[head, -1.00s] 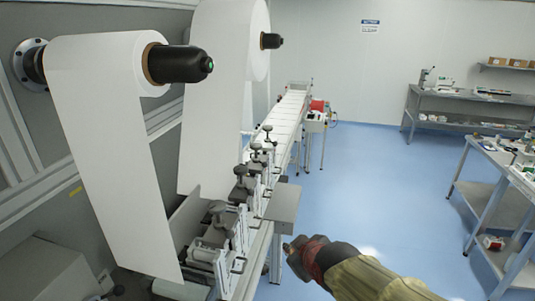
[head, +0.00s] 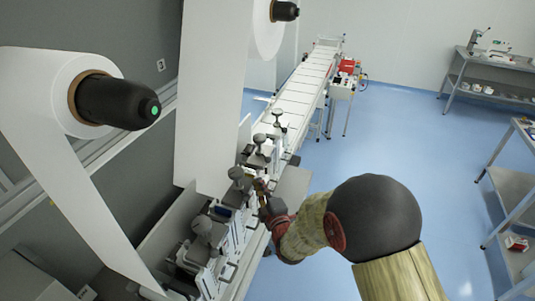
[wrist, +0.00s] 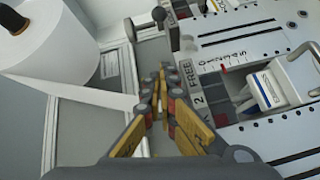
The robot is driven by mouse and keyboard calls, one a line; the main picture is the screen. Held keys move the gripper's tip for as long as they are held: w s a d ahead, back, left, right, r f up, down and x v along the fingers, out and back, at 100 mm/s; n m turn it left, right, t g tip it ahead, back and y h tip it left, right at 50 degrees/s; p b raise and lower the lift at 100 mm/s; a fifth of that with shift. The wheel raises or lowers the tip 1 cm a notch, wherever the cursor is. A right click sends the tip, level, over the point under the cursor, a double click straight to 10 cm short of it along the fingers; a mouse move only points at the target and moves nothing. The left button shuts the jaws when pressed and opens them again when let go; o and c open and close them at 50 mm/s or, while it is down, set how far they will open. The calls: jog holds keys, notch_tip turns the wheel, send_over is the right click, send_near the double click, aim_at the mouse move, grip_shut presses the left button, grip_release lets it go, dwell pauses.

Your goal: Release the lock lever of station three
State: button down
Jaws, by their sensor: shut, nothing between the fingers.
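The converter's stations stand in a row along the web line, with grey knobs such as this one (head: 236,173) on top. My gripper (head: 260,188) is beside the middle stations in the head view. In the wrist view its yellow fingers (wrist: 163,78) are closed together with nothing between them. A white panel with a label (wrist: 193,88) lies just right of the fingers; "FREE" and a "2" are readable on it. A dark lever-like part (wrist: 164,14) stands beyond the fingertips, apart from them. I cannot tell which station is three; its lock lever is not clearly identifiable.
A paper roll (head: 60,85) on a black spindle and hanging web lie left of the stations. A white clamp-like block (wrist: 270,88) sits on the panel at right. A long conveyor (head: 303,85) runs behind.

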aim_at(261, 164)
jog(key=shift+w, duration=0.1)
dwell(0.3)
jog(key=p+x, duration=0.1)
jog(key=x, duration=0.8)
jog(key=shift+w+a+p, duration=0.1)
jog(key=shift+w+p, duration=0.05)
jog(key=shift+p, duration=0.25)
jog(key=shift+w+d+f+p, duration=0.25)
jog(key=shift+w+d+p, duration=0.2)
jog(key=shift+w+d, duration=0.65)
jog(key=shift+w+d+f, duration=0.2)
jog(key=shift+w+d, duration=0.1)
jog(key=shift+d, duration=0.1)
jog(key=shift+d, duration=0.1)
